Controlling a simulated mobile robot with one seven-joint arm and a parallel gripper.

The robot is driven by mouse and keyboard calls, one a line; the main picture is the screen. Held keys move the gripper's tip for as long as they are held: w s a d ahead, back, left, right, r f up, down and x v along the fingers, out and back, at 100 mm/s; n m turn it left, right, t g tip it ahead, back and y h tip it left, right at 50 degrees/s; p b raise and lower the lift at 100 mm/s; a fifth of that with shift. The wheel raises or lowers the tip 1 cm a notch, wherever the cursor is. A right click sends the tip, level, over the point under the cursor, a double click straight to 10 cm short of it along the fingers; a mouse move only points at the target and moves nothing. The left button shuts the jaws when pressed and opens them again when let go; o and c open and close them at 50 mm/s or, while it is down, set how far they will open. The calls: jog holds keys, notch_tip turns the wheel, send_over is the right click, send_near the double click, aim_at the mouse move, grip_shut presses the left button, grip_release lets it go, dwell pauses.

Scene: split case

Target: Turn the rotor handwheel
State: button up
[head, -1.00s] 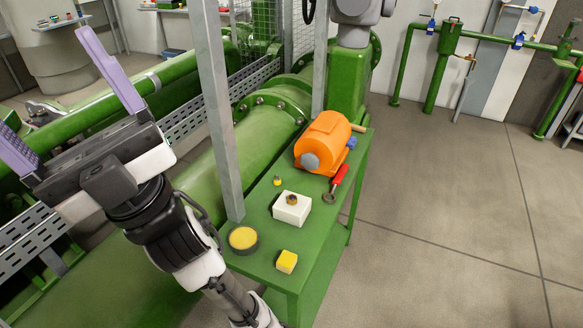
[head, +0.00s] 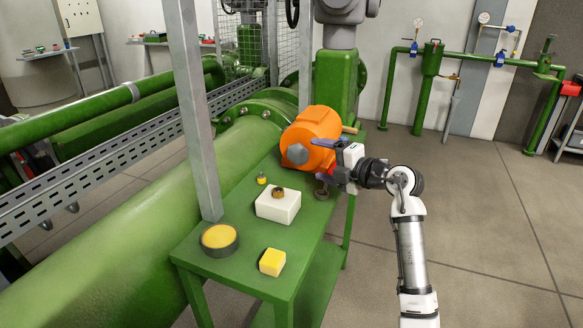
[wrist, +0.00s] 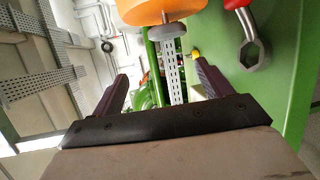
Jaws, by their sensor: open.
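The orange motor-like body (head: 314,128) sits on the green table, with a grey faceted hub (head: 297,154) on its front. I take this hub for the rotor handwheel; no other wheel shows on the body. In the wrist view the grey hub (wrist: 166,31) shows as a disc at the end of the orange body (wrist: 145,10), beyond my fingers. My gripper (head: 322,162) is open with purple fingers, at the right side of the orange body. Its fingers (wrist: 160,80) have nothing between them in the wrist view, and I see no contact with the hub.
A wrench (wrist: 249,50) with a red handle lies on the table close to my gripper. A white block (head: 278,208), a yellow-filled round tin (head: 219,238) and a yellow cube (head: 272,262) stand nearer. A grey post (head: 190,110) rises at the table's left. Floor at the right is clear.

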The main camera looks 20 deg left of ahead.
aim_at(298, 155)
jog(key=shift+w+d+f+h, duration=0.3)
jog(key=shift+w+d+f, duration=0.2)
jog(key=shift+d+f, duration=0.15)
jog(key=p+x, duration=0.1)
jog(key=x, duration=1.2)
jog(key=shift+w+a+r, duration=0.1)
jog(key=shift+w+a, duration=0.1)
jog(key=shift+a, duration=0.05)
jog(key=shift+c, duration=0.5)
jog(key=c, duration=0.9)
jog(key=shift+r+p, duration=0.1)
jog(key=shift+p, duration=0.2)
jog(key=shift+p, duration=0.3)
